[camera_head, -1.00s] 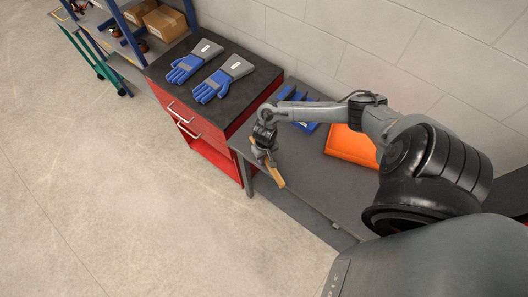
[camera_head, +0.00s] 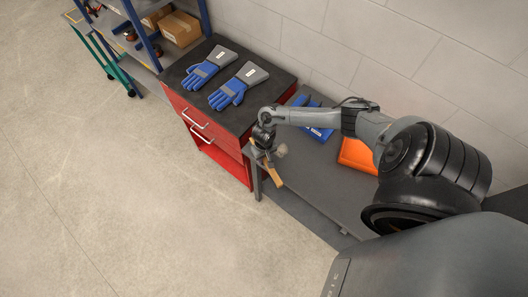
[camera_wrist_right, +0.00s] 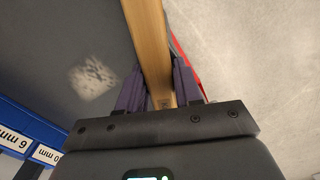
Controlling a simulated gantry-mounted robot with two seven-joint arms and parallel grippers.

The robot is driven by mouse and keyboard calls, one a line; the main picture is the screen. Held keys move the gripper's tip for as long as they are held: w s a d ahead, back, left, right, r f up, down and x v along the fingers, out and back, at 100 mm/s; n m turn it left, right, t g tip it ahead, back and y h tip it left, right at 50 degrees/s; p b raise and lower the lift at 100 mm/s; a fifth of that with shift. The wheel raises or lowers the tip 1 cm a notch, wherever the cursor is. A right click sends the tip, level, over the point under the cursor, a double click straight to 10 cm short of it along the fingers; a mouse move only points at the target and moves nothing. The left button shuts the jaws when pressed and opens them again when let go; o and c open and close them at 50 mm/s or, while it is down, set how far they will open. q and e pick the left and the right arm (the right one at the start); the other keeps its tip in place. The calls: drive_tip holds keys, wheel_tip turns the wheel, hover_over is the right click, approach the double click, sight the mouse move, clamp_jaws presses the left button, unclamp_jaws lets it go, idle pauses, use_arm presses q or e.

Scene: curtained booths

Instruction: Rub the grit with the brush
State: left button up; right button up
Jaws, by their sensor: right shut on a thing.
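My right gripper (camera_head: 264,150) is shut on the brush (camera_head: 273,172), held by its wooden handle over the front left end of the grey table (camera_head: 325,190). In the right wrist view the handle (camera_wrist_right: 150,40) runs between the two dark fingers and out of the top of the picture; the bristles are not seen. The grit (camera_head: 281,150) is a pale speckled patch on the table, just right of the gripper. It also shows in the right wrist view (camera_wrist_right: 92,77), left of the fingers and apart from the brush. My left gripper is not in view.
A red drawer cabinet (camera_head: 222,150) with two blue-grey gloves (camera_head: 238,86) adjoins the table's left end. Blue bins (camera_head: 318,131) and an orange bin (camera_head: 357,155) stand along the wall. Shelving with a cardboard box (camera_head: 180,29) is at the back left. The floor is clear.

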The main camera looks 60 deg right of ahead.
wheel_tip(320, 180, up, 3)
drive_tip(key=shift+w+f+p, duration=0.1)
drive_tip(key=shift+p, duration=0.85)
drive_tip(key=shift+r+p, duration=0.2)
drive_tip(key=shift+p, duration=0.2)
wheel_tip(320, 180, up, 3)
drive_tip(key=p, duration=0.3)
drive_tip(key=shift+p, duration=0.35)
drive_tip(key=shift+a+r, duration=0.1)
drive_tip(key=shift+r, duration=0.95)
